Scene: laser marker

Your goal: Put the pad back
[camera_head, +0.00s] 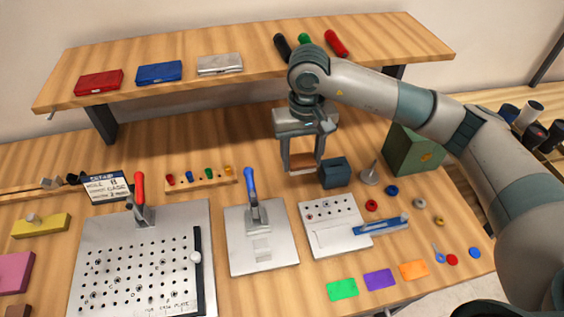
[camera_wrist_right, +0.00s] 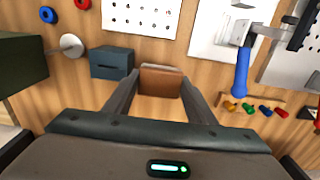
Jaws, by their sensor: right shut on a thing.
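A brown pad (camera_head: 302,161) is between the fingers of my right gripper (camera_head: 303,165) in the head view, at the back middle of the bench. In the right wrist view the brown pad (camera_wrist_right: 160,81) spans the gap between the fingertips of my right gripper (camera_wrist_right: 160,92), which is shut on it. A dark blue-grey box (camera_head: 333,174) with a slot stands just right of the gripper; it also shows in the wrist view (camera_wrist_right: 112,64). Whether the pad touches the bench is unclear. My left gripper is not in view.
A blue-handled clamp plate (camera_head: 279,254) and a white perforated plate (camera_head: 318,240) lie in front. A rack of coloured pegs (camera_head: 190,184) is to the left. A grey spindle (camera_head: 369,175) and green box (camera_head: 412,151) stand right. A shelf (camera_head: 250,70) runs behind.

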